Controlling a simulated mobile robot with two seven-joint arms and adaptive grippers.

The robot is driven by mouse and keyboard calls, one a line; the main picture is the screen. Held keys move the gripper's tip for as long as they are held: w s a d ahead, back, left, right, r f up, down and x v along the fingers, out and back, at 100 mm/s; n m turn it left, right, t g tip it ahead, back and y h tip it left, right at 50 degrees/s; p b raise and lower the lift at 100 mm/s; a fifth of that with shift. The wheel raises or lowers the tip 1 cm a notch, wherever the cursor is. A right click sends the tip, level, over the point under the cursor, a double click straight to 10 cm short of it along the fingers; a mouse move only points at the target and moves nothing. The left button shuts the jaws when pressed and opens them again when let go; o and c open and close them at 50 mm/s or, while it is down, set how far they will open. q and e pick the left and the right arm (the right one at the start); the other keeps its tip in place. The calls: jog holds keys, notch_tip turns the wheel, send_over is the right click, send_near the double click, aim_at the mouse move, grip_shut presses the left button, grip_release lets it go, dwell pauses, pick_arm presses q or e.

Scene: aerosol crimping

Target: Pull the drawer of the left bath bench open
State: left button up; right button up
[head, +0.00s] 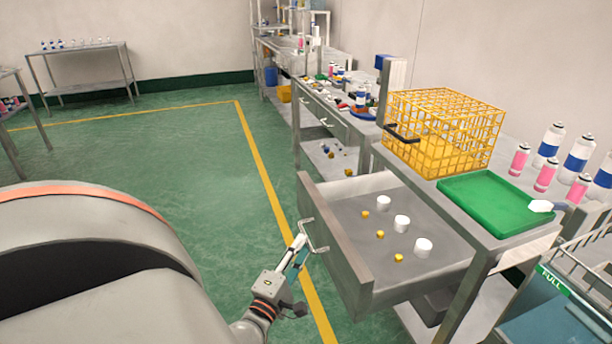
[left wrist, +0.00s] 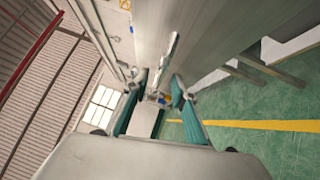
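The drawer (head: 345,243) of the near bath bench (head: 425,188) stands pulled well out, its inside showing. White round caps and small yellow pieces lie in it. Its bent metal handle (head: 311,236) is on the front panel. My left gripper (head: 297,250) is at this handle, low in front of the panel. In the left wrist view the two teal-padded fingers (left wrist: 158,82) stand apart, with a gap between the tips. The drawer front (left wrist: 190,35) is just ahead there, and a thin metal bar (left wrist: 168,58) shows near the tips. Contact with the handle cannot be told. My right gripper is out of view.
A yellow wire basket (head: 445,130), a green tray (head: 490,203) and several spray cans (head: 547,172) stand on the bench top. Another bench with drawers (head: 325,115) stands behind. Green floor (head: 200,150) left of the drawer is free. A bin marked FULL (head: 550,300) is at lower right.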

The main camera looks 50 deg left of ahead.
pick_arm(q)
jog(key=v, duration=0.8)
jog(key=shift+s+d, duration=0.15)
jog(key=shift+s, duration=0.05)
